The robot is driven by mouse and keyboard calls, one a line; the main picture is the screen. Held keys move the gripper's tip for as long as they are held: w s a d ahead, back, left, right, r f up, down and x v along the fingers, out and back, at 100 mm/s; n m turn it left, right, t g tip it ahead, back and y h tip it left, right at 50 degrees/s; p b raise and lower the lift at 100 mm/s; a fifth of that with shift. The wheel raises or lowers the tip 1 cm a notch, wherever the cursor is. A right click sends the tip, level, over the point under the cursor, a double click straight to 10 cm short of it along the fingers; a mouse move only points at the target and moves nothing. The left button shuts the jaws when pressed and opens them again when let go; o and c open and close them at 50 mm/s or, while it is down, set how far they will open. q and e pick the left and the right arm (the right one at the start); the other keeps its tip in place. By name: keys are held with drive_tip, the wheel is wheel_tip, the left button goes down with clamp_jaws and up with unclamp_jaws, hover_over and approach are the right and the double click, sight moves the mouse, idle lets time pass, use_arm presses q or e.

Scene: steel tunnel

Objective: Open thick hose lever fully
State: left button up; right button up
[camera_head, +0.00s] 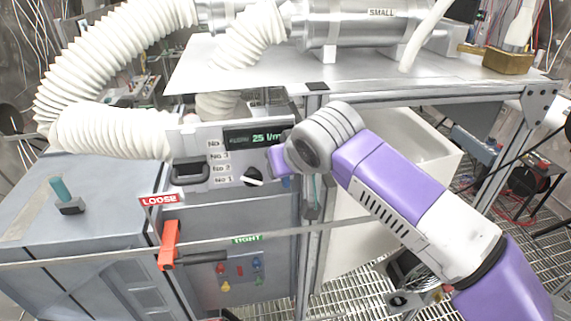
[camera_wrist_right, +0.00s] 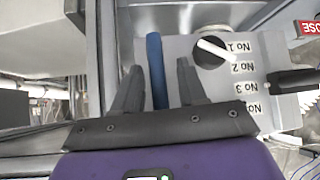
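A blue bar-shaped lever (camera_wrist_right: 155,70) stands beside the numbered panel in the right wrist view; a bit of blue (camera_head: 287,180) shows under my right wrist in the head view. My right gripper (camera_wrist_right: 160,66) is open, with one finger on each side of the blue bar and gaps visible. Its fingertips are hidden in the head view. A red lever (camera_head: 168,245) hangs down on the cabinet front below the LOOSE label (camera_head: 160,200). I cannot tell which lever belongs to the thick hose. A thick white corrugated hose (camera_head: 110,133) runs into the panel. My left gripper is not in view.
The panel has a black rotary knob (camera_head: 254,176), a black handle (camera_head: 190,172) and a green display (camera_head: 262,137). A teal-topped knob (camera_head: 60,188) stands on the left cabinet. A grey bench top (camera_head: 350,83) lies above, and a thin rail crosses the front.

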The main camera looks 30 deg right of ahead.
drive_tip(key=shift+r, duration=0.1)
drive_tip(key=d+v, duration=0.1)
drive_tip(key=v, duration=0.6)
drive_tip(key=shift+s+a+r, duration=0.15)
drive_tip(key=shift+s+a, duration=0.05)
drive_tip(key=shift+a, duration=0.25)
